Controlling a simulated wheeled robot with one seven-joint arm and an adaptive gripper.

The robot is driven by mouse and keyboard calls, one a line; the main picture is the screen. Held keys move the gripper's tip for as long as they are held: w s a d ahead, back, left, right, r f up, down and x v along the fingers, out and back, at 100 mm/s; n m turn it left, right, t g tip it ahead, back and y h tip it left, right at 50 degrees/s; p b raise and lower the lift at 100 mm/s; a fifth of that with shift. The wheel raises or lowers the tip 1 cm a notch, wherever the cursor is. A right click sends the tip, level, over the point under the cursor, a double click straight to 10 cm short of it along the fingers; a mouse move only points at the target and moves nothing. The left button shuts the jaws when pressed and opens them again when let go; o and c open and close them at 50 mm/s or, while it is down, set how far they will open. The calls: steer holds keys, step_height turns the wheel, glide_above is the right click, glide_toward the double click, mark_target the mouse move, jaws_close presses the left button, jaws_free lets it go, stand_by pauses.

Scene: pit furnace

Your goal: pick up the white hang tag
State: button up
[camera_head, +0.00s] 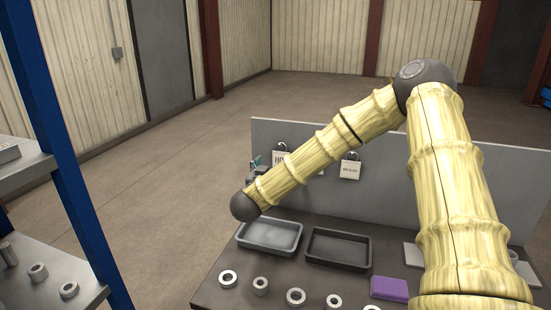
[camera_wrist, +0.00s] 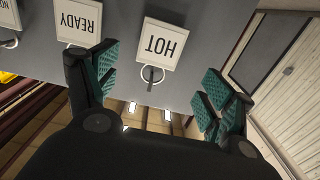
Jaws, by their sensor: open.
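Pale hang tags hang by rings on a grey upright panel. In the wrist view, upside down, a tag reading HOT (camera_wrist: 162,45) is between and just beyond the fingers, its ring (camera_wrist: 152,74) toward me. A READY tag (camera_wrist: 79,21) is left of it, near the left finger. A third tag (camera_wrist: 8,19) is cut off at the left edge. In the head view the HOT tag (camera_head: 281,158) is partly behind my arm, and another tag (camera_head: 350,170) hangs to its right. My gripper (camera_wrist: 155,88) is open and empty, with teal pads; the arm mostly hides it in the head view.
The panel (camera_head: 400,190) stands at the back of a bench. On the bench are a grey tray (camera_head: 270,248), a dark tray (camera_head: 338,263), a purple block (camera_head: 389,289) and several metal rings (camera_head: 296,297). A blue-posted shelf (camera_head: 75,180) stands left.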

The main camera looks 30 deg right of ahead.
mark_target(281, 155)
steer(key=shift+p+x, duration=0.3)
steer(key=shift+x, duration=0.9)
steer(key=shift+r+p+x, duration=0.1)
steer(key=shift+p+x, duration=0.35)
steer(key=shift+x, duration=0.7)
steer(key=shift+r+p+x, duration=0.15)
steer(key=shift+p+x, duration=0.25)
steer(key=shift+x, duration=0.8)
steer(key=shift+s+d, duration=0.1)
steer(key=shift+s, duration=0.05)
steer(key=c, duration=0.9)
